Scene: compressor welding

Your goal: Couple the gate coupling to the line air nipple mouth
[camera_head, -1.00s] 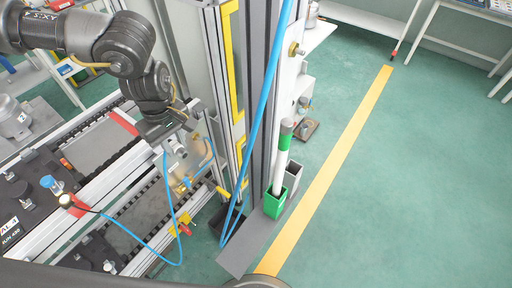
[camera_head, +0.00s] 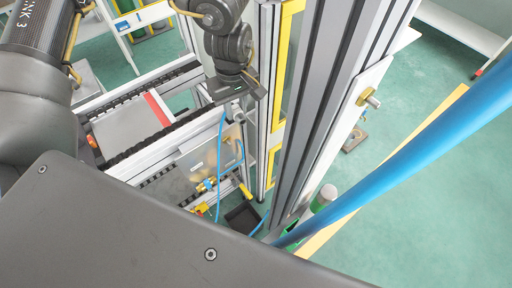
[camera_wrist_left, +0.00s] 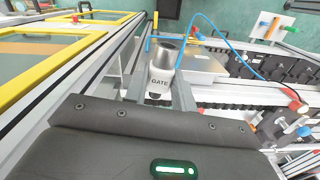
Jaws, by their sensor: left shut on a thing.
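My left gripper (camera_head: 238,92) is in the upper middle of the head view, beside the metal frame post. In the left wrist view its fingers (camera_wrist_left: 160,98) are shut on the gate coupling (camera_wrist_left: 160,79), a grey cylinder with a white band reading GATE. My right gripper is not in view.
A thick blue hose (camera_head: 400,165) crosses the right side near the camera. A thin blue hose (camera_head: 220,140) hangs below the left gripper, near a metal plate (camera_head: 205,165) with brass fittings. The yellow-edged frame (camera_head: 287,65) stands close by. The green floor (camera_head: 440,220) at right is clear.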

